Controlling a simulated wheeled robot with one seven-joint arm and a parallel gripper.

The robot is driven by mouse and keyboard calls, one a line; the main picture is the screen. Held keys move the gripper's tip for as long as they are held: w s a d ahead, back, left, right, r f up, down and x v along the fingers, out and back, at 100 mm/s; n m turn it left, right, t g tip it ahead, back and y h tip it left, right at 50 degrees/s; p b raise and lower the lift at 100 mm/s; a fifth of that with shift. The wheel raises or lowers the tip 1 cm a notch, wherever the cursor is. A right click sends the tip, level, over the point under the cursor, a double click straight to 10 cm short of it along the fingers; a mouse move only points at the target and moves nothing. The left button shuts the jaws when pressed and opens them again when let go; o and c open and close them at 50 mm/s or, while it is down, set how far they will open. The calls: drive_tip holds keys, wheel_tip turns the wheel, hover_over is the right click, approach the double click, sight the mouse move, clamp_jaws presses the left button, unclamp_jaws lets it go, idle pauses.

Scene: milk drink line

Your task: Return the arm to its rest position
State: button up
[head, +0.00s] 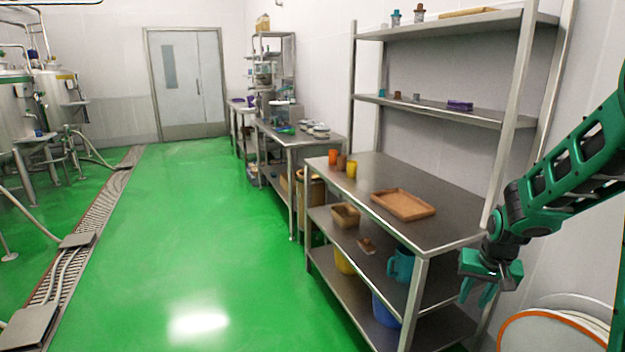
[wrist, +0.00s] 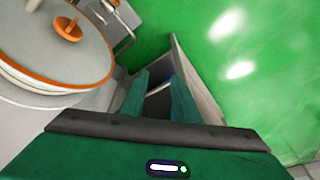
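My green arm (head: 570,165) reaches in from the right edge of the head view and is bent downward at the wrist. My gripper (head: 477,295) hangs at the right end of the steel table, pointing down. In the wrist view my gripper (wrist: 160,78) has its two green fingers apart with nothing between them. Below the fingers in that view are a shelf edge and the green floor.
A steel table (head: 455,222) with lower shelves holds a brown tray (head: 403,204), orange and yellow cups (head: 333,157) and a blue-green jug (head: 401,265). A white, orange-rimmed round container (head: 555,330) stands close under my arm. Open green floor (head: 190,240) lies left.

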drive_tip(key=s+a+r+n+t, duration=0.1)
drive_tip(key=s+a+r+n, duration=0.3)
drive_tip(key=s+a+r, duration=1)
drive_tip(key=s+d+f+m+g, duration=0.1)
drive_tip(key=s+d+m+g, duration=0.1)
drive_tip(key=s+d, duration=0.4)
drive_tip(key=s+d+f+m+g, duration=0.1)
drive_tip(key=s+d+m+g, duration=0.1)
drive_tip(key=s+d+m, duration=0.2)
drive_tip(key=s+d, duration=0.3)
drive_tip(key=s, duration=0.5)
drive_tip(key=shift+d+f+y, duration=0.25)
drive_tip(key=shift+d+y, duration=0.05)
drive_tip(key=shift+y, duration=0.1)
drive_tip(key=shift+d, duration=0.1)
